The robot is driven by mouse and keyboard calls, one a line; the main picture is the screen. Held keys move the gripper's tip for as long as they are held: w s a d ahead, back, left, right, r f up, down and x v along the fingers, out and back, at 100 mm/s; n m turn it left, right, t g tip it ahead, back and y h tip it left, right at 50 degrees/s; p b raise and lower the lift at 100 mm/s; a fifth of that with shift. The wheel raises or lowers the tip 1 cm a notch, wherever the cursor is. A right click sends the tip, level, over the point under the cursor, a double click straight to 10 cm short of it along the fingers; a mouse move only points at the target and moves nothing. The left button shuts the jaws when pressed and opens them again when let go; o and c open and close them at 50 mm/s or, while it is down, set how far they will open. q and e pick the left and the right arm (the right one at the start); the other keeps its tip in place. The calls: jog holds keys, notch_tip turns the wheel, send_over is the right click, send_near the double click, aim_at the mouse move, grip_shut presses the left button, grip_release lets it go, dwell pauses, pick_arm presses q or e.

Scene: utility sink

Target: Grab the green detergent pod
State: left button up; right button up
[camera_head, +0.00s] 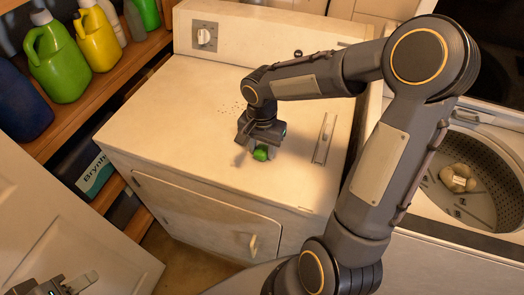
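The green detergent pod (261,154) is small and bright green. It is at the white top of the machine, right under my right gripper (259,147). The gripper points down and its fingers are mostly hidden behind its own body, so I cannot tell whether they are closed on the pod or whether the pod is lifted. My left gripper (78,284) is only partly in view at the bottom left corner, far from the pod. Its finger opening cannot be made out.
The white machine top (190,110) is mostly clear, with a thin metal handle (324,138) and small dark specks. Green (56,65) and yellow (97,38) jugs stand on a wooden shelf at left. An open washer drum (470,170) at right holds a crumpled light item (457,178).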

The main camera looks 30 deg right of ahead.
jog(key=c, duration=0.5)
jog(key=shift+o, duration=0.2)
jog(key=shift+r, duration=0.1)
